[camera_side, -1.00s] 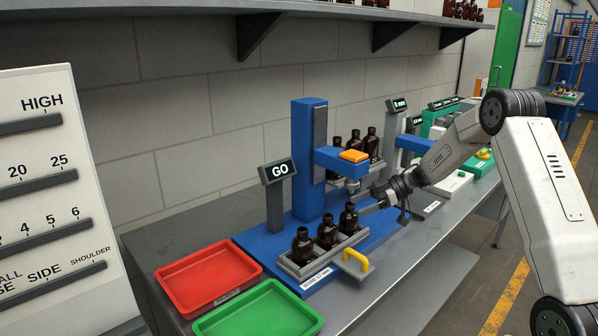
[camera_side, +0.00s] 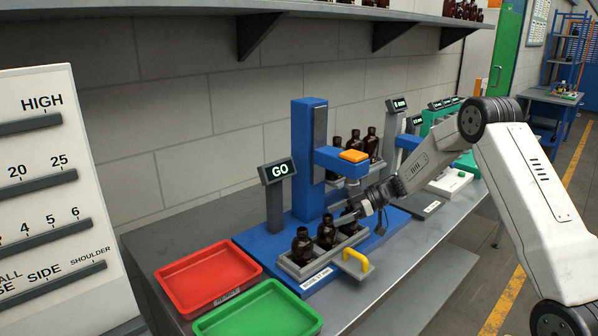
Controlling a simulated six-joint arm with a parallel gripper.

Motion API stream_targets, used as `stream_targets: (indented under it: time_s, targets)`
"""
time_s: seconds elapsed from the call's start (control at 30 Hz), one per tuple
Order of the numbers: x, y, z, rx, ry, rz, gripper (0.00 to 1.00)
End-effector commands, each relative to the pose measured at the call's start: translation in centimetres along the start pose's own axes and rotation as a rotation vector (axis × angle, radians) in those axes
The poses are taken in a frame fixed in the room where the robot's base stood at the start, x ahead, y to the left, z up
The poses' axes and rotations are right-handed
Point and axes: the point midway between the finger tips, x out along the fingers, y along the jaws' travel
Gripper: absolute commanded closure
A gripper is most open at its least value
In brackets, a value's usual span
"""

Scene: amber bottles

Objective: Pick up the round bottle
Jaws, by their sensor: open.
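Three brown bottles stand upright in a grey tray (camera_side: 308,268) with a yellow handle. The left bottle (camera_side: 302,246) and the middle bottle (camera_side: 326,232) show clearly. The right bottle (camera_side: 348,228) is partly covered by my gripper (camera_side: 352,212). My gripper reaches in from the right, open, with its fingers at the upper part of the right bottle. I cannot tell whether the fingers touch it. I cannot tell from their shapes which bottle is the round one.
A blue press (camera_side: 309,160) with an orange top and a GO display (camera_side: 277,170) stand behind the tray. More bottles (camera_side: 362,143) stand behind the press. A red tray (camera_side: 207,278) and a green tray (camera_side: 260,312) lie at front left.

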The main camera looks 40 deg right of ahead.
Motion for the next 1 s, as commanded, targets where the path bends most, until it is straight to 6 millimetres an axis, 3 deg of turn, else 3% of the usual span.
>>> stream_targets:
  time_s: [0.27, 0.7, 1.0]
  targets:
    - [0.7, 0.0, 0.0, -0.001, 0.001, -0.001, 0.18]
    - [5.0, 0.0, 0.1, -0.001, 0.0, 0.0, 0.18]
    - [5.2, 0.0, 0.1, -0.001, 0.0, 0.001, 0.18]
